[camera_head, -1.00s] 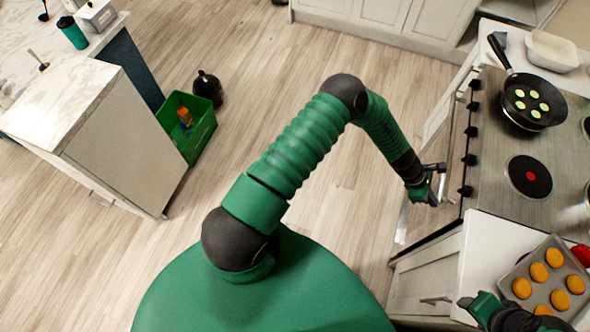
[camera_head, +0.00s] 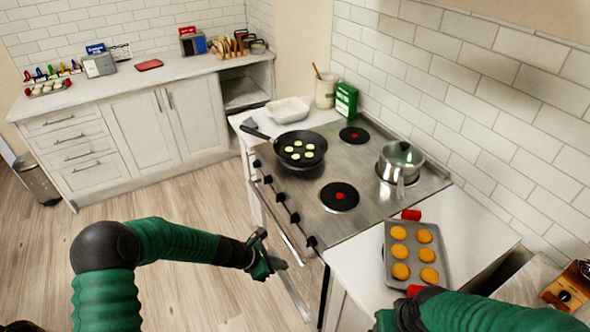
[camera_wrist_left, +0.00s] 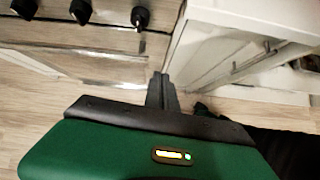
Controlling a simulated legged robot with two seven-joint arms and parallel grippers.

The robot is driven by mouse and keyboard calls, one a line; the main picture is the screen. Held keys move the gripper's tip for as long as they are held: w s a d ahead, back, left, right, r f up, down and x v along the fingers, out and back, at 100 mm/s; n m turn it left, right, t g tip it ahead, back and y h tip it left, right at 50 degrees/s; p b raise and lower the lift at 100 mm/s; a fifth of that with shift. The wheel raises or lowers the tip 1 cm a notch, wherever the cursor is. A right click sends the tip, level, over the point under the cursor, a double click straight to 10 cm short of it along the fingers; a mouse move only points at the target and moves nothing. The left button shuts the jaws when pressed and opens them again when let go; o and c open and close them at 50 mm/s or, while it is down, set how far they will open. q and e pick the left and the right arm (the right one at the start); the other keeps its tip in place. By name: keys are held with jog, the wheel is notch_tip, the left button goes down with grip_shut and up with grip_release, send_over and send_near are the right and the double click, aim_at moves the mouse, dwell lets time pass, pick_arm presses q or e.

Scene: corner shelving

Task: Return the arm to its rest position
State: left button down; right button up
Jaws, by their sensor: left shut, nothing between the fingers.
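My left arm comes in from the left in the head view, bent at the elbow, over the floor in front of the oven. Its gripper (camera_head: 272,263) is beside the oven's front, near the long oven handle (camera_head: 290,292); I cannot tell whether they touch. In the left wrist view its fingers (camera_wrist_left: 162,92) are together with nothing between them, above the floor near a white cabinet (camera_wrist_left: 225,45). My right gripper (camera_head: 386,320) is at the bottom edge of the head view, below the baking tray (camera_head: 388,270). Its fingers are not clearly visible.
The tray of orange-brown rounds lies on the right counter (camera_head: 355,258). Bare floor (camera_head: 200,290) is left of the oven.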

pick_arm(q)
jog(key=s+a+r+m+y, duration=0.2)
jog(key=s+a+r+m, duration=0.2)
jog(key=s+m, duration=0.3)
jog(key=s+a+r+m+g+y, duration=0.1)
jog(key=s+a+r+m, duration=0.3)
jog(key=s+m, duration=0.4)
jog(key=s+a+r+m+y, duration=0.3)
jog(key=s+a+m+y, duration=0.1)
jog(key=s+a+m, duration=0.2)
jog(key=shift+s+r+m, duration=0.4)
jog(key=shift+s+m, duration=0.5)
jog(key=shift+m, duration=0.1)
jog(key=shift+w+d, duration=0.15)
jog(key=shift+d, duration=0.1)
jog(key=shift+a, duration=0.1)
